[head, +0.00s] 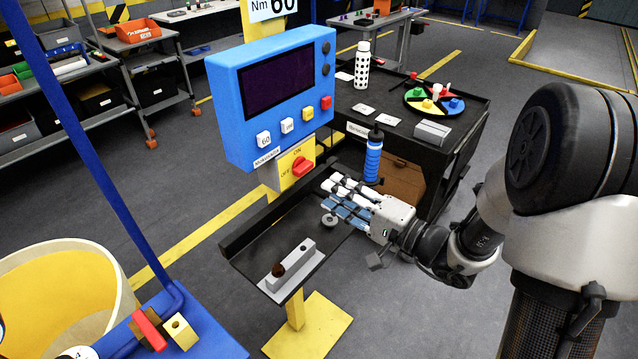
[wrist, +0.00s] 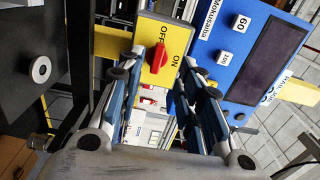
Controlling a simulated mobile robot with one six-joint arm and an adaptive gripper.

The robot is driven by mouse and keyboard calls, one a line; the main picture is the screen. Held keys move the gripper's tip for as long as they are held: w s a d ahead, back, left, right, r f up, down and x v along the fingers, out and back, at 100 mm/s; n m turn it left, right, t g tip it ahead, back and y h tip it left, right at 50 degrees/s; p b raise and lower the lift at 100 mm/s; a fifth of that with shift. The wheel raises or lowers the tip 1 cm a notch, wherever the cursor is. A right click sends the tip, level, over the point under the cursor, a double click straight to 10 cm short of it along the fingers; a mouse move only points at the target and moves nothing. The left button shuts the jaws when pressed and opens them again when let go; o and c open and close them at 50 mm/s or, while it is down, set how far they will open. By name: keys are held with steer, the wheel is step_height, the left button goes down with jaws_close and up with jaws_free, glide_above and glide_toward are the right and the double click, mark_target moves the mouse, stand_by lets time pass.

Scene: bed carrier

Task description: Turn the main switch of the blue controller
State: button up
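The blue controller (head: 275,90) stands on a yellow post, with a dark screen and several buttons. Below it, the main switch is a red knob (head: 302,167) on a yellow plate (head: 284,172) marked OFF and ON. In the wrist view the red knob (wrist: 159,57) sits on the yellow plate (wrist: 180,38), between the OFF and ON words. My gripper (head: 335,200) is to the right of and below the knob in the head view, apart from it. In the wrist view its fingers (wrist: 168,75) are spread with nothing between them, and the knob shows beyond the gap.
A black tray (head: 247,233) under the controller holds a grey block (head: 290,264). A black cart (head: 470,115) stands behind on the right. A blue frame (head: 85,140) and yellow bin (head: 60,300) are at left.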

steer(key=shift+v, duration=1.25)
steer(key=shift+a, duration=0.1)
steer(key=s+a+r+n+g+h, duration=0.1)
steer(key=s+a+n+g+h, duration=0.3)
steer(key=s, duration=0.6)
steer(key=s+a+r+n+g+y, duration=0.1)
steer(key=s+a+n+g, duration=0.2)
steer(key=s+g, duration=0.5)
steer(key=s+d+t+h, duration=0.2)
steer(key=d+h, duration=0.3)
steer(key=d, duration=0.3)
steer(key=s+d+r+t+h, duration=0.1)
steer(key=s+d+t+h, duration=0.2)
steer(key=s+d+h, duration=0.2)
steer(key=d+h, duration=0.1)
steer(key=d, duration=0.2)
steer(key=shift+t, duration=0.3)
steer(key=shift+r, duration=0.15)
